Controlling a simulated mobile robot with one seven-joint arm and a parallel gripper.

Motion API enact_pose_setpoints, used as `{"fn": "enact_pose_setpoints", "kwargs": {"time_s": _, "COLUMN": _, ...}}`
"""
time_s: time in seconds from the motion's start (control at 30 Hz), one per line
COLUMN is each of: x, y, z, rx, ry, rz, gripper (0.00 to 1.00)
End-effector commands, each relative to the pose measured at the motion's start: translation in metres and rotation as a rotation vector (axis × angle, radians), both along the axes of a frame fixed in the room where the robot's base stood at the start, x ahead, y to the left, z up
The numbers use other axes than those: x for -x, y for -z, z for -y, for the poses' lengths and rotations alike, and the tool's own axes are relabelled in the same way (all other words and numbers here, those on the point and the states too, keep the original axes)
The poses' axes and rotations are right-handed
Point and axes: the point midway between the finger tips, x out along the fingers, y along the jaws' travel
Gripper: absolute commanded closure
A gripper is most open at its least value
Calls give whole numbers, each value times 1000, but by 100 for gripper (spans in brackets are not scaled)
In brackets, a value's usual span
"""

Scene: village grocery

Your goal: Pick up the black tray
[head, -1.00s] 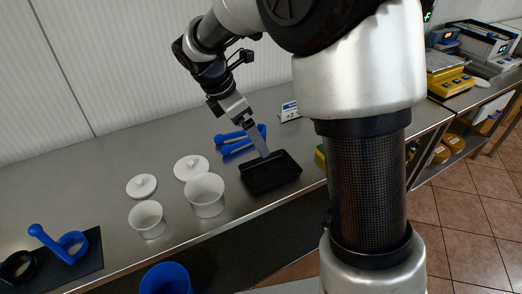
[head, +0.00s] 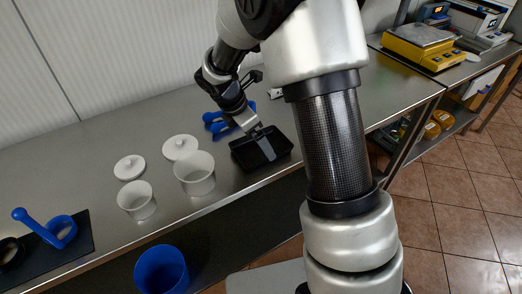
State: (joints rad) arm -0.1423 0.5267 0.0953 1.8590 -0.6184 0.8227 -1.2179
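The black tray (head: 281,147) is a shallow rectangular tray lying flat on the steel counter in the head view, near the counter's front edge. My gripper (head: 265,150) points down at the tray from behind. Its flat grey finger part overlaps the tray's back rim and inside in this view. I cannot tell whether it touches the tray, or whether the fingers are open or shut. The tray looks empty apart from the finger part in front of it.
On the steel counter (head: 120,228), two white tubs (head: 195,177) (head: 137,201) and two white lids (head: 180,147) (head: 130,167) stand left of the tray. Blue-handled tools (head: 217,124) lie behind it. A blue bin (head: 162,270) is below the front edge. A yellow scale (head: 420,47) stands far right.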

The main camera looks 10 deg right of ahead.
Motion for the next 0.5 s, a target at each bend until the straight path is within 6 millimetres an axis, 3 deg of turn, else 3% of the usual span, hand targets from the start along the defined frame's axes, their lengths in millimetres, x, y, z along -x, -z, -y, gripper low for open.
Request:
{"fn": "enact_pose_setpoints", "kwargs": {"time_s": 0.13, "x": -2, "y": 20, "z": 7, "rx": 0, "ry": -1, "rz": -1, "gripper": 0}}
{"fn": "enact_pose_setpoints", "kwargs": {"time_s": 0.37, "x": -3, "y": 22, "z": 8, "rx": 0, "ry": -1, "rz": 1, "gripper": 0}}
{"fn": "enact_pose_setpoints", "kwargs": {"time_s": 0.5, "x": -3, "y": 21, "z": 8, "rx": 0, "ry": -1, "rz": 1, "gripper": 22}}
